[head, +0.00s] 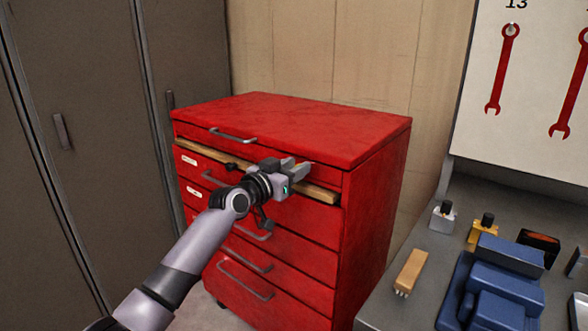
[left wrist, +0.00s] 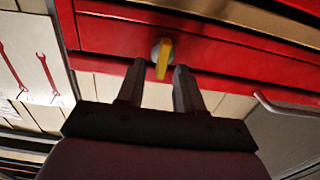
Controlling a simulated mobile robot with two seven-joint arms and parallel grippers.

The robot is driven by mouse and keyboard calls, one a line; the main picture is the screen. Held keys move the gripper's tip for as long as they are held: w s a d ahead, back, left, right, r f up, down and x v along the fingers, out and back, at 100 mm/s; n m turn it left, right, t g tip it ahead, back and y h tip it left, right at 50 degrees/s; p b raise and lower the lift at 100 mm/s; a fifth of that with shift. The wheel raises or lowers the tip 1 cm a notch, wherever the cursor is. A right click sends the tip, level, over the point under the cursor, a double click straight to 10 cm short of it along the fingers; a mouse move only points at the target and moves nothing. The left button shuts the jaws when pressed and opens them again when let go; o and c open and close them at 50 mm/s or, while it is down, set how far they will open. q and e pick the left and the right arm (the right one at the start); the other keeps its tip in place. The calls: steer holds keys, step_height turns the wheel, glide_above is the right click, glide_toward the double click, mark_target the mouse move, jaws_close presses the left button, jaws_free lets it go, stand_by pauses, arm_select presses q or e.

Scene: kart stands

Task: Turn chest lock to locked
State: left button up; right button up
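The red chest (head: 290,125) stands against the wall in the head view. Its lock (left wrist: 163,48) shows in the left wrist view as a yellow lever on a round grey base on the red front. The lever points down in that picture, towards my gripper. My left gripper (head: 295,168) is at the upper front of the chest, near its right end, and hides the lock in the head view. In the left wrist view my left gripper (left wrist: 160,66) is open, with the lever between its fingertips. I cannot tell whether either finger touches it. My right gripper is out of view.
A wooden strip (head: 318,191) runs along the chest front below the top section. Drawer handles (head: 245,279) stick out below. Grey lockers (head: 75,120) stand at left.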

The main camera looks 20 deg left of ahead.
arm_select(q)
steer(key=shift+w, duration=0.1)
jaws_close()
steer(key=shift+n, duration=0.4)
steer(key=shift+w+a+f+n+p, duration=0.1)
steer(key=shift+a+f+n+p, duration=0.35)
steer(key=shift+n, duration=2.4)
steer(key=shift+w+a+f+n+p, duration=0.15)
steer(key=shift+n+p, duration=0.5)
steer(key=shift+n, duration=2.15)
steer(key=shift+a+f+n+p, duration=0.2)
steer(key=shift+f+n+p, duration=0.25)
steer(key=shift+n, duration=2.4)
